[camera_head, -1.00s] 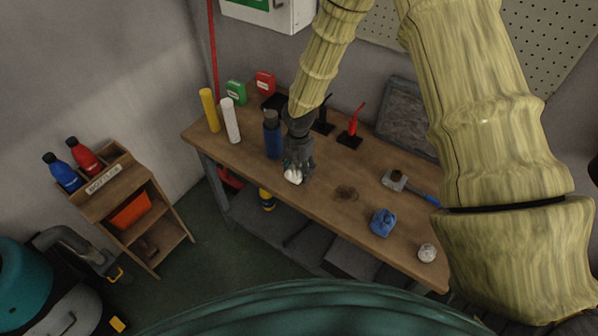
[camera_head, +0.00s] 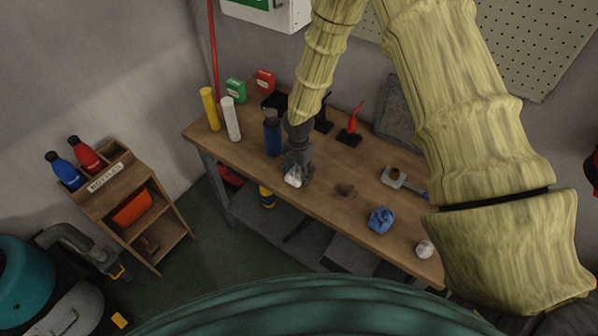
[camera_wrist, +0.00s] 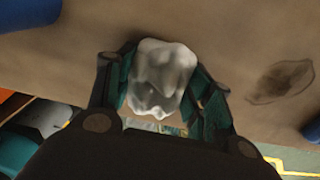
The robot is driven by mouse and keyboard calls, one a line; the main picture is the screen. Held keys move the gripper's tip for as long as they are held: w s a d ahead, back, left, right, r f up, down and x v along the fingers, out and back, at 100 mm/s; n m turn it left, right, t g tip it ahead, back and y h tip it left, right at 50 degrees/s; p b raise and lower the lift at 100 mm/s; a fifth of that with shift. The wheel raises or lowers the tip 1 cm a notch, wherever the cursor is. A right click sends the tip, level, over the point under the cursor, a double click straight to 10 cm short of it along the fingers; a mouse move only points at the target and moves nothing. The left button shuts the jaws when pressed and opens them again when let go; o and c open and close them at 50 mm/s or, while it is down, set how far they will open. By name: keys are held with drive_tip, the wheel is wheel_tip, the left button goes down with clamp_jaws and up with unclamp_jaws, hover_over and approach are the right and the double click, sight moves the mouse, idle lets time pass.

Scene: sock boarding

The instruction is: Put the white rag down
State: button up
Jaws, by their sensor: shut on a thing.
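The white rag (camera_wrist: 160,75) is a crumpled white lump between the fingers of my gripper (camera_wrist: 162,98) in the wrist view. In the head view the white rag (camera_head: 293,177) shows at the tip of my gripper (camera_head: 297,168), over the front edge area of the wooden workbench (camera_head: 325,203). My gripper is shut on the rag and points down. I cannot tell whether the rag touches the bench top.
A blue bottle (camera_head: 272,134) stands just left of my gripper. A dark stain (camera_head: 346,190) lies to its right, then a blue rag (camera_head: 381,220) and a whitish ball (camera_head: 424,249). White (camera_head: 231,119) and yellow (camera_head: 210,109) cylinders stand at the left end.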

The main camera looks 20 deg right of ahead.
sight(299, 168)
drive_tip(key=shift+s+f, duration=0.25)
drive_tip(key=shift+f, duration=0.2)
drive_tip(key=o, duration=1.1)
drive_tip(key=shift+o, duration=0.8)
drive_tip(key=shift+w+f, duration=0.15)
drive_tip(key=shift+f, duration=0.05)
drive_tip(key=shift+r, duration=0.1)
drive_tip(key=shift+r, duration=0.2)
drive_tip(key=shift+w+r, duration=0.15)
drive_tip(key=shift+r, duration=0.45)
wheel_tip(299, 168, up, 12)
drive_tip(key=b, duration=0.3)
drive_tip(key=shift+f, duration=0.1)
